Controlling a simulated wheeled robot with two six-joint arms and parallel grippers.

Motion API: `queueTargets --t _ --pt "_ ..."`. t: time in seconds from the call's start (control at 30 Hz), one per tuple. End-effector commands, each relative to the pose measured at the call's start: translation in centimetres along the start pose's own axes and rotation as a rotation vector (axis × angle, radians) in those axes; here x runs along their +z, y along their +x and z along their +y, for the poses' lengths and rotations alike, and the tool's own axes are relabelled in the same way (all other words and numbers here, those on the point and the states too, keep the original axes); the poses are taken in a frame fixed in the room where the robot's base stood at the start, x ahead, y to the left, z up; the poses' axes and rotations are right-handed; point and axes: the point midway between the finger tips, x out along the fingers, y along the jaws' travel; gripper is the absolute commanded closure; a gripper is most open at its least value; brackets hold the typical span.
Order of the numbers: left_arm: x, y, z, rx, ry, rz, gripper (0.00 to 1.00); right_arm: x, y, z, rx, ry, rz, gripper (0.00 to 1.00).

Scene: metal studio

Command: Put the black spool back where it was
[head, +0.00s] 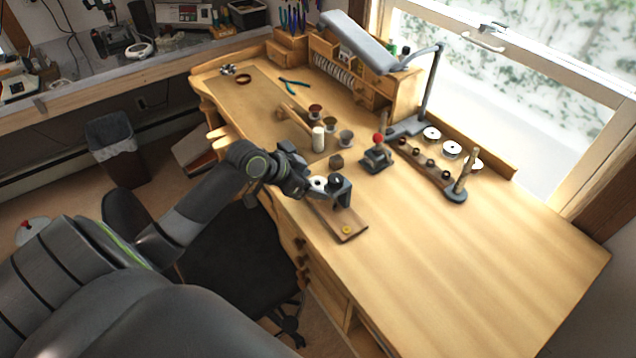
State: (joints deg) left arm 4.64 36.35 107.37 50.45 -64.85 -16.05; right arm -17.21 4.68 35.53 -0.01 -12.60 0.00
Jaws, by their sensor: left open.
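My left gripper (332,188) is open over the near edge of the workbench, above the far end of a small wooden board (332,218). A dark round piece (336,181) at its fingers looks like the black spool; the fingers partly hide it, and I cannot tell whether they touch it. A small white round piece (318,183) shows just left of it. A yellow disc (346,230) lies on the board's near end. A wooden rack (425,166) at the right holds several small dark round pieces, with white spools (452,149) behind them. My right gripper is out of view.
A red-topped device (377,155), a brown block (336,161), a white cylinder (318,139) and small cups (346,138) stand beyond the gripper. A grey lamp (424,95) and a post on a grey base (457,190) stand farther right. The bench's right front is clear.

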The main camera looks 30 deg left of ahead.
Motion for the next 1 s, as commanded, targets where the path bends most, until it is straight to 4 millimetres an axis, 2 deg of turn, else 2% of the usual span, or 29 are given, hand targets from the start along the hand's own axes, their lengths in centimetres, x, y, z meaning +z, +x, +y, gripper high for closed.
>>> queueTargets --t 0.13,0.4,0.8,1.0 --pt "-0.02 0.89 0.07 0.001 0.000 0.000 0.31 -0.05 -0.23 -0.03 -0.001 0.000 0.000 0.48" --pt "0.04 1.01 0.03 0.000 0.002 0.000 0.33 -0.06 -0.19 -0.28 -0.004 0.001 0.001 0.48" --pt "0.03 0.99 0.04 0.000 0.001 0.000 0.83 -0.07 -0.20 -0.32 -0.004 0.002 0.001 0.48" --pt "-0.07 0.90 0.02 0.000 0.002 0.000 0.84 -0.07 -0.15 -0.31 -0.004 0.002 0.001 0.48"
